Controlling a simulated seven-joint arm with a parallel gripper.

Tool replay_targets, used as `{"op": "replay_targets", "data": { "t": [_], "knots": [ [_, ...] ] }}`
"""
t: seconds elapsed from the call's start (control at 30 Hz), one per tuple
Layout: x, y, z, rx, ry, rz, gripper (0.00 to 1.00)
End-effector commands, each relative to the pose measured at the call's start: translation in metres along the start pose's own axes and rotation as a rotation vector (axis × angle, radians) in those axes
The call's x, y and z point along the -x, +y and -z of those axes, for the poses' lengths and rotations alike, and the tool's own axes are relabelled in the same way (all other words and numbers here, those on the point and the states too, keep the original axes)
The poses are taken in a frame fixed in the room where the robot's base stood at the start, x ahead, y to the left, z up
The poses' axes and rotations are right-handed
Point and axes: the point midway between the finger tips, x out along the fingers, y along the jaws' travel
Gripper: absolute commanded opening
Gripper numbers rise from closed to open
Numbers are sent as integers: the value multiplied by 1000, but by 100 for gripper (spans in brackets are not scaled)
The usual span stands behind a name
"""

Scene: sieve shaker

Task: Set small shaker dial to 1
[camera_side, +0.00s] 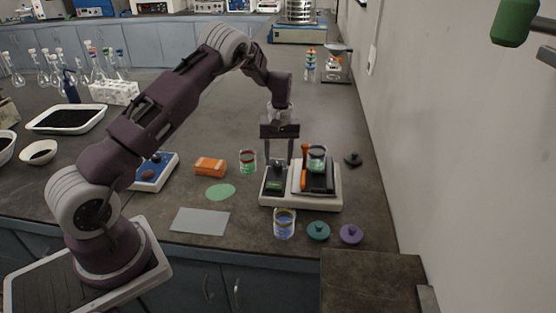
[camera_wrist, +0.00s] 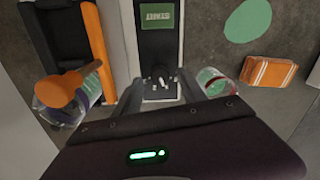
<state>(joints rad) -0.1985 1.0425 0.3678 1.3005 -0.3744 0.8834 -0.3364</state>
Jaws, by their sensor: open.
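The small shaker (camera_side: 328,202) has a pale base, a dark control panel on the left, and a black platform with an orange clamp bar (camera_side: 305,168). The dial's number setting is too small to read. My gripper (camera_side: 278,162) points down over the control panel, fingers apart and empty. In the wrist view, the fingers (camera_wrist: 160,92) stand to either side of the dial, with no visible contact.
A sieve jar (camera_side: 317,158) stands on the platform. A red-rimmed jar (camera_side: 248,160) and an orange block (camera_side: 210,166) lie left. A blue-filled jar (camera_side: 284,223), teal lid (camera_side: 318,231) and purple lid (camera_side: 351,234) sit in front. A dark knob (camera_side: 353,159) is to the right.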

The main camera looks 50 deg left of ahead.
Motion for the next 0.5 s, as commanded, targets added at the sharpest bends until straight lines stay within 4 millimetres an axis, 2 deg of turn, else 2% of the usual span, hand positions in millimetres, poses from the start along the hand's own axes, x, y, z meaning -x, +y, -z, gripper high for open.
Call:
{"op": "replay_targets", "data": {
  "t": [0.1,0.23,0.33,0.5],
  "knots": [
    [27,1,1,-1,4,-2,49],
    [50,1,0,-1,3,-2,49],
    [58,0,0,-1,1,0,49],
    [60,0,0,0,0,1,49]
  ]
}}
